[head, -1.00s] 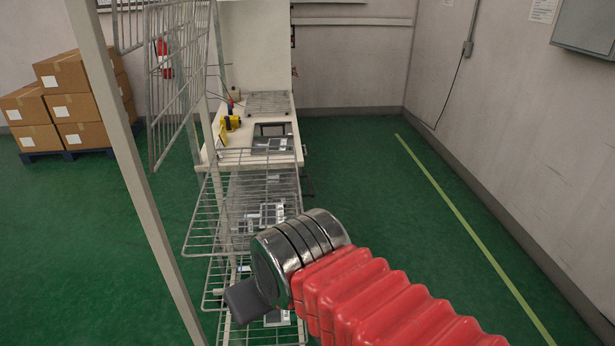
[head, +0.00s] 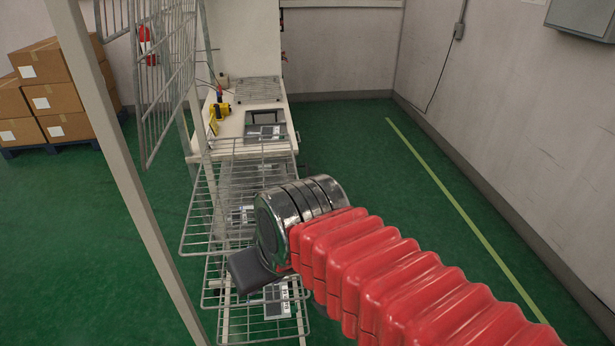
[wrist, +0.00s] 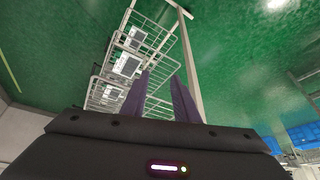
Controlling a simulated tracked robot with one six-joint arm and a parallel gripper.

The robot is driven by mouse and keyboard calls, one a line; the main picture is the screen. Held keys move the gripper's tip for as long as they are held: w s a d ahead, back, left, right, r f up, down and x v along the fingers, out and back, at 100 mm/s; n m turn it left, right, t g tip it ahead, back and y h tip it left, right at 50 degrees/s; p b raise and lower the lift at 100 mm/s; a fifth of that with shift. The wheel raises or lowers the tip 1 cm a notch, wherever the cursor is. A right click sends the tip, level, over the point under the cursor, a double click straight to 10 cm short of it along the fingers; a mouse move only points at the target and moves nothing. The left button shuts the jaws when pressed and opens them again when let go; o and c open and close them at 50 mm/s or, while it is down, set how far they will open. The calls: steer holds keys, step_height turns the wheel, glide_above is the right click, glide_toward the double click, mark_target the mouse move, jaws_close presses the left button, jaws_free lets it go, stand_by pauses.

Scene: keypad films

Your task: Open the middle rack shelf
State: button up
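The wire rack stands left of centre in the head view. One wire shelf (head: 165,75) is tilted up near vertical at the upper left. Below it a wire shelf (head: 205,235) lies flat, and a lower wire shelf (head: 215,297) also lies flat. I cannot tell for sure which is the middle one. My arm hides their right part. In the wrist view my gripper (wrist: 162,74) has two dark fingers spread apart with nothing seen between them. Wire shelves (wrist: 150,27) appear beyond and left of the fingers; contact cannot be told.
Printed keypad films (head: 277,303) lie on lower shelves. A rack post (head: 125,180) slants across the left. A white worktable (head: 230,130) with a yellow tool (head: 219,111) stands behind. Boxes (head: 50,95) are at far left. The green floor (head: 350,140) on the right is clear.

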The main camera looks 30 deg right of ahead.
steer(key=w+d+m+y, duration=0.1)
steer(key=w+d+y, duration=0.1)
steer(key=w+d, duration=0.2)
steer(key=w+d+f+m+y, duration=0.1)
steer(key=w+d+m+y, duration=0.1)
steer(key=w+d, duration=0.3)
steer(key=w+d+m+y, duration=0.2)
steer(key=w+d+y, duration=0.2)
steer(key=w, duration=0.4)
steer(key=shift+w+d+f+g, duration=0.25)
steer(key=shift+w+d+g, duration=0.15)
steer(key=shift+d, duration=0.1)
steer(key=w+d+f+m+t+y, duration=0.2)
steer(key=w+d+t, duration=0.15)
steer(key=d, duration=0.75)
steer(key=m+t, duration=0.1)
steer(key=t, duration=0.3)
glide_toward(308, 173)
steer(key=f+v, duration=0.1)
steer(key=v, duration=0.3)
steer(key=x, duration=1.3)
steer(key=shift+w+a, duration=0.25)
steer(key=shift+a, duration=0.05)
steer(key=shift+c, duration=0.4)
